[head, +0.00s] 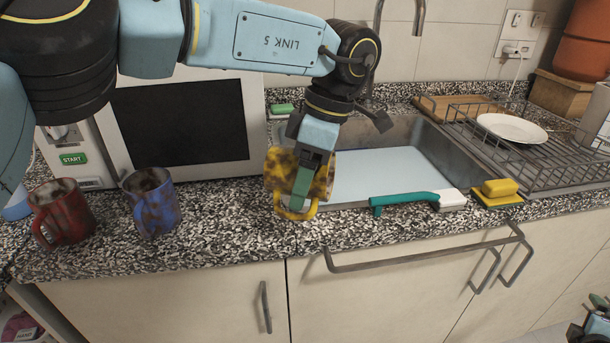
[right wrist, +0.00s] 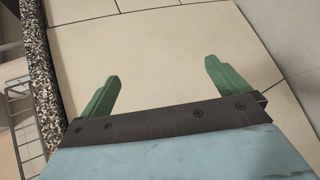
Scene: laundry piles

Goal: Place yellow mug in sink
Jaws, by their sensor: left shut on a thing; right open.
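A yellow mug (head: 324,178) with dark stains is in the head view, at the left front corner of the sink. My left gripper (head: 298,200) is shut on the yellow mug, its fingers covering part of the mug's side. The mug's handle shows low at the front. I cannot tell whether the mug touches the counter. The sink (head: 437,145) lies to the right of the mug, with a pale blue board (head: 385,172) across it. My right gripper (right wrist: 160,90) is open and empty in the right wrist view, facing a cream cabinet front. Only a part of my right arm shows at the head view's lower right corner.
A red mug (head: 67,215) and a blue mug (head: 153,208) stand left on the counter (head: 225,235), before a microwave (head: 180,120). A teal-handled brush (head: 405,200) and a yellow sponge (head: 499,188) lie at the sink's front edge. A dish rack (head: 560,172) holds a white plate (head: 512,128).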

